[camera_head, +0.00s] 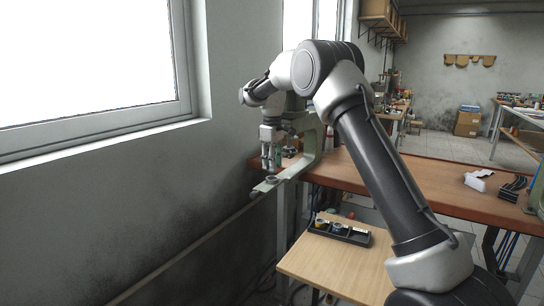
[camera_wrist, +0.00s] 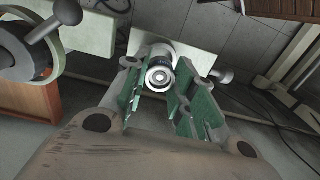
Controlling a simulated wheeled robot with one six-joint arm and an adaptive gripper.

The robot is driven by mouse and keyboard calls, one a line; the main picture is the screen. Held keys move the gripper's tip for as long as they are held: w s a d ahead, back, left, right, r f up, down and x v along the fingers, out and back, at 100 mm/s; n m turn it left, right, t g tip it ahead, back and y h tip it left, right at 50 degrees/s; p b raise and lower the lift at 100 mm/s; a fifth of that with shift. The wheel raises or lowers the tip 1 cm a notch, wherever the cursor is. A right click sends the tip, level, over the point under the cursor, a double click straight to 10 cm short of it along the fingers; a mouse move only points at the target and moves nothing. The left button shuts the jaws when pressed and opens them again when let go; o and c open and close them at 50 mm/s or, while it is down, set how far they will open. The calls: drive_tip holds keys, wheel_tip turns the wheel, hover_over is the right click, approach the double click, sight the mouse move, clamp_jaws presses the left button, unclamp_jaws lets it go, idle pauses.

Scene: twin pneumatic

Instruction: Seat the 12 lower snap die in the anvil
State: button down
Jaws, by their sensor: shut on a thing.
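My gripper (camera_head: 270,164) points down over the lower arm of the pale green press (camera_head: 318,140), beside the window wall. In the wrist view its two green-padded fingers (camera_wrist: 157,98) are closed around a round silver die (camera_wrist: 159,77) with a ringed top. The die is in line with a dark-banded cylinder, which looks like the anvil (camera_wrist: 153,53), on the pale press arm (camera_wrist: 202,58). I cannot tell whether the die touches the anvil or is down in it. In the head view the die is too small to make out.
The press stands at the edge of a wooden bench (camera_head: 430,190). A lower light-wood table (camera_head: 325,265) holds a black tray (camera_head: 357,240) with small round parts. White and black items lie at the bench's right.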

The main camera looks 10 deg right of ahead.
drive_tip(key=shift+f, duration=0.7)
drive_tip(key=shift+f, duration=1.3)
idle(0.8)
drive_tip(key=c, duration=1.1)
unclamp_jaws()
wheel_tip(320, 180, up, 11)
drive_tip(key=shift+r, duration=0.5)
